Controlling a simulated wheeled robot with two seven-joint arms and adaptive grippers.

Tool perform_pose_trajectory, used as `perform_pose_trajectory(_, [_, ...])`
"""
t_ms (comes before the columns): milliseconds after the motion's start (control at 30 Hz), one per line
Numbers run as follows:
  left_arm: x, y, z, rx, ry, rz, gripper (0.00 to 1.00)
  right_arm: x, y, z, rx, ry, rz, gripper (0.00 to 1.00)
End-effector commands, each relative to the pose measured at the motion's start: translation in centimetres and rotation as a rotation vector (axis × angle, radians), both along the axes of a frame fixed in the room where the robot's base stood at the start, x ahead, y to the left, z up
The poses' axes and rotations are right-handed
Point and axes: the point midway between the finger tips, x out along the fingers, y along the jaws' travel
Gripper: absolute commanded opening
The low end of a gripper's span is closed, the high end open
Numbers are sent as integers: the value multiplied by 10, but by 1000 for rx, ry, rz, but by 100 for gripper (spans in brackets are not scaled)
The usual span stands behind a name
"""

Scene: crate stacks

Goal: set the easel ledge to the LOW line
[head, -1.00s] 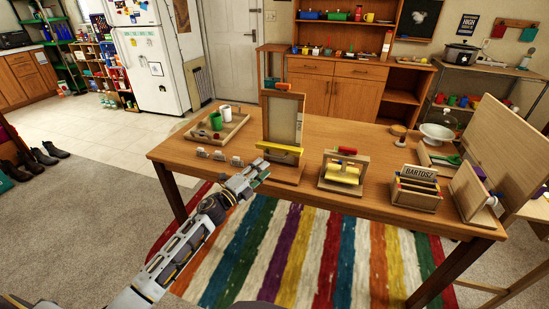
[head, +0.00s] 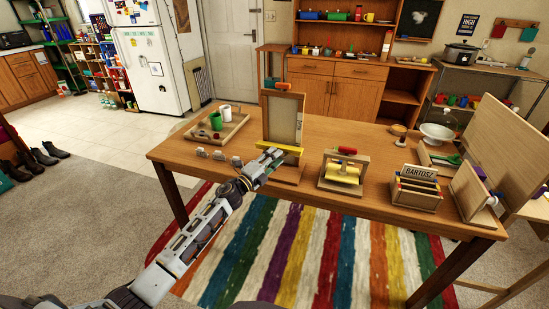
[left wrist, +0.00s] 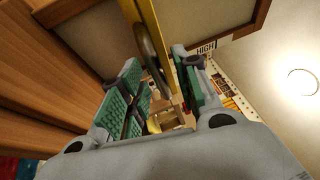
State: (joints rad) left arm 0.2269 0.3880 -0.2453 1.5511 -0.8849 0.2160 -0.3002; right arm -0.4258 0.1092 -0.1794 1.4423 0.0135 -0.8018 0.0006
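The easel (head: 284,115) stands upright on the table, with a pale panel in a wooden frame. Its yellow ledge (head: 290,149) crosses the lower part of the easel. My left gripper (head: 272,156) is at the ledge's left part in the head view, partly covering it. In the left wrist view, my gripper (left wrist: 158,88) is open, its green-padded fingers apart. The yellow ledge (left wrist: 141,14) and a dark grey curved part (left wrist: 152,50) reach into the gap between them. A HIGH label (left wrist: 206,47) shows beyond the right finger. I cannot tell whether the pads touch anything. My right gripper is out of view.
A tray with cups (head: 190,136) and small grey holders (head: 219,156) lie left of the easel on the table (head: 315,128). A press with a yellow roller (head: 343,174) and a BARTOSZ box (head: 416,188) stand to the right. A striped rug lies below.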

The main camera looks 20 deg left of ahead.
Motion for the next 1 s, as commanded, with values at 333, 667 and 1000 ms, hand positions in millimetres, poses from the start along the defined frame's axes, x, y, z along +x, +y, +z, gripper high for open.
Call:
perform_pose_trajectory(333, [6,-3,1,0,0,0,32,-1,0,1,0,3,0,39])
perform_pose_trajectory(667, [5,-3,1,0,0,0,10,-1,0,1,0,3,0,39])
perform_pose_trajectory(1000, [6,-3,1,1,0,0,0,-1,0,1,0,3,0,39])
